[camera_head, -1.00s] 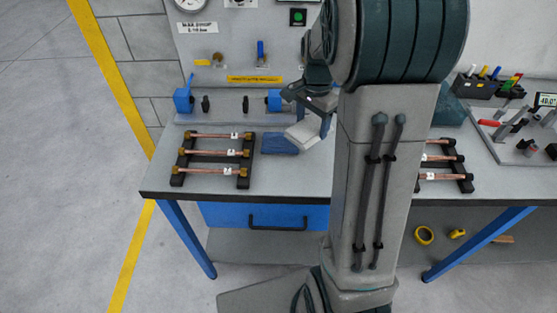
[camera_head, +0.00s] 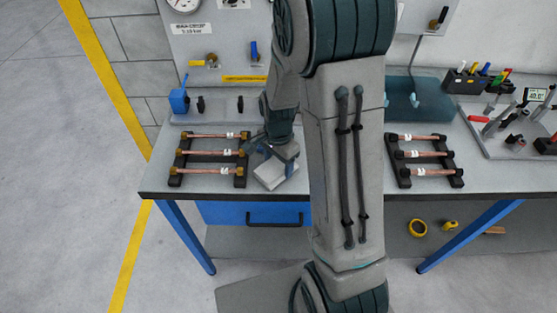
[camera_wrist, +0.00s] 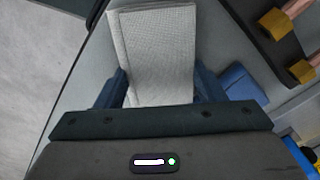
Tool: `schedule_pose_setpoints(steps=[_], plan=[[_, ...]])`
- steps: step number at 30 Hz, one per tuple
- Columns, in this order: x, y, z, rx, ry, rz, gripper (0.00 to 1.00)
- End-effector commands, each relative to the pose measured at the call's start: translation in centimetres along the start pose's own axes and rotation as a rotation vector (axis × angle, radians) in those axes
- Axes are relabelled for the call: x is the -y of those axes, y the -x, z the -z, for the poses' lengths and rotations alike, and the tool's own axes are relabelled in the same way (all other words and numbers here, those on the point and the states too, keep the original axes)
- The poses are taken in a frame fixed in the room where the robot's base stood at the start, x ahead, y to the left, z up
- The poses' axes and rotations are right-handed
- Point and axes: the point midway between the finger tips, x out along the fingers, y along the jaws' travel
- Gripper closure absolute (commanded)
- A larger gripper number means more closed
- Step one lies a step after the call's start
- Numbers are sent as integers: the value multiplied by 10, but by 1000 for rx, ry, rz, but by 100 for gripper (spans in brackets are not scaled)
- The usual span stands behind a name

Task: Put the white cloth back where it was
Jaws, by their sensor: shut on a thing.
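The white cloth (camera_head: 270,174) is a pale folded rectangle near the front of the workbench, right of the left tube rack. It also fills the top middle of the wrist view (camera_wrist: 152,48). My gripper (camera_head: 276,158) is shut on the cloth, with one blue finger at each side of it in the wrist view (camera_wrist: 163,88). I cannot tell whether the cloth touches the bench. A blue pad (camera_wrist: 240,82) lies on the bench just right of my gripper in the wrist view; my gripper mostly hides it in the head view.
The left rack (camera_head: 212,160) with copper tubes is close beside the cloth. Another tube rack (camera_head: 425,161) stands right of my arm. A blue vise (camera_head: 180,101) is at the back left. The bench's front edge (camera_head: 230,196) is close to the cloth.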

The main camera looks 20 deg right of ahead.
Motion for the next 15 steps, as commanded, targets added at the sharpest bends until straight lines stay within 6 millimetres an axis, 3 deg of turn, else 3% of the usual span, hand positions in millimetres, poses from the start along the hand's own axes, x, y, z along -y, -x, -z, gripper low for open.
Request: schedule_pose_setpoints(steps=[9,10,12,15], plan=[[0,-4,0,0,1,1,59],[0,-3,0,0,1,1,32],[0,-2,0,0,1,1,16],[0,-2,0,0,1,1,16]])
